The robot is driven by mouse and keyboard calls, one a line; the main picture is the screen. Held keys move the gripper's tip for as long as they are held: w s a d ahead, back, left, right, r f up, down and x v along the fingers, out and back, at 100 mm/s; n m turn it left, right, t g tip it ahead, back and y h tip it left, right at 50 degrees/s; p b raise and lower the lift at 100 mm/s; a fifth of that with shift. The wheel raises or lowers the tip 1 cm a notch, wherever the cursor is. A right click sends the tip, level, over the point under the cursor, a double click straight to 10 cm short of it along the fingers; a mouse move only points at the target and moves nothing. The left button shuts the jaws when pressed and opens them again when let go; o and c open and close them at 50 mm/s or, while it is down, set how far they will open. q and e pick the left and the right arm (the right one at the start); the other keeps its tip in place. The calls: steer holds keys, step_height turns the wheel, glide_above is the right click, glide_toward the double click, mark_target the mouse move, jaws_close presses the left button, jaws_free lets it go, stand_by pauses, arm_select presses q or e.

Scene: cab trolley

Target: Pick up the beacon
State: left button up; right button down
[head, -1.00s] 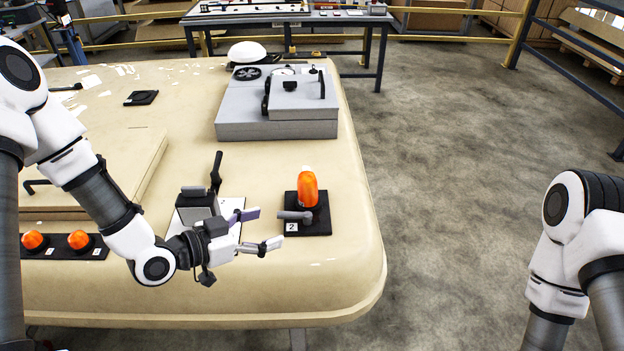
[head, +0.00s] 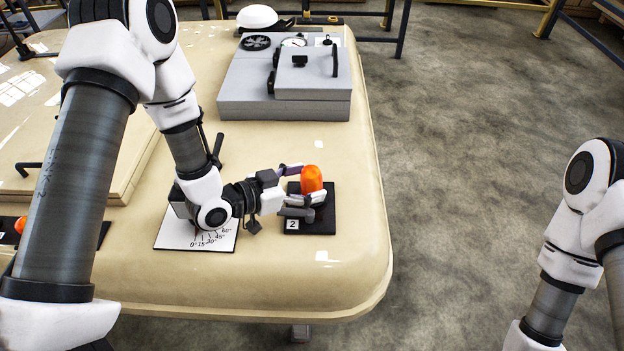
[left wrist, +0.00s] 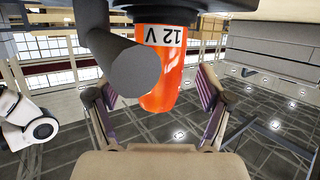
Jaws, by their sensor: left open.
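The orange beacon (head: 312,178) stands upright on a black base plate (head: 322,226) marked 2, near the table's right edge. My left gripper (head: 302,184) is open beside it, with one finger behind the beacon and one in front. In the left wrist view, the beacon (left wrist: 165,88) appears upside down with a 12 V label, between the two open fingers of my left gripper (left wrist: 157,95). I see no clear contact. A grey handle (head: 296,212) on the plate shows large in front of part of the beacon (left wrist: 136,72). My right gripper is out of view.
A white angle-scale card (head: 180,238) lies under my left wrist. A grey box (head: 240,105) with a lid and handles stands behind. Another orange beacon (head: 20,224) is partly hidden at the left. Floor to the table's right is clear.

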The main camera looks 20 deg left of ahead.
arm_select(q)
steer(key=shift+x, duration=0.85)
steer(key=shift+s+r, duration=0.1)
steer(key=shift+s, duration=0.05)
steer(key=shift+c, duration=0.4)
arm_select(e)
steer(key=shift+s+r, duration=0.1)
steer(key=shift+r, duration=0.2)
arm_select(q)
steer(key=c, duration=1.4)
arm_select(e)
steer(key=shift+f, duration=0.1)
